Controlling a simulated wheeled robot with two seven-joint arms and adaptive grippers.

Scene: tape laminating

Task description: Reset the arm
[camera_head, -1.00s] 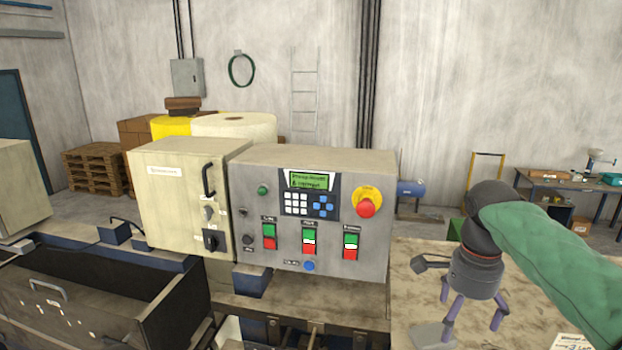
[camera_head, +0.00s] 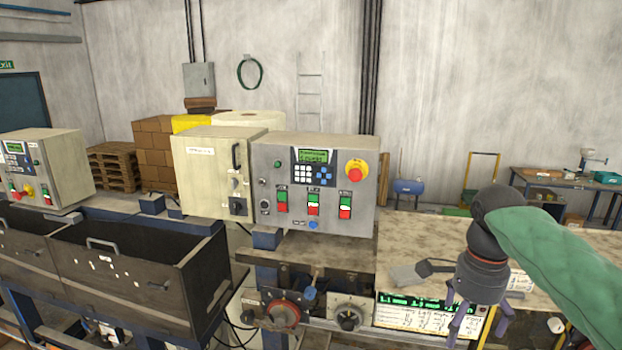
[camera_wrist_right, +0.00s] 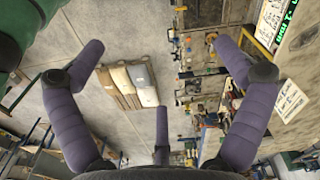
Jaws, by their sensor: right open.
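My right gripper (camera_head: 480,318) hangs at the right of the head view, at the end of my green-sleeved arm, in front of the worktop (camera_head: 560,248). Its purple fingers point down and are spread apart. In the right wrist view the fingers (camera_wrist_right: 160,100) are wide apart with nothing held between them. My left gripper is not in view.
The grey control panel (camera_head: 262,205) with buttons and a red emergency stop (camera_head: 355,172) stands left of my right gripper. A sign board (camera_head: 425,316) and knobs (camera_head: 283,315) are below. Dark bins (camera_head: 130,270) lie at left. Floor (camera_wrist_right: 110,130) shows below the gripper.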

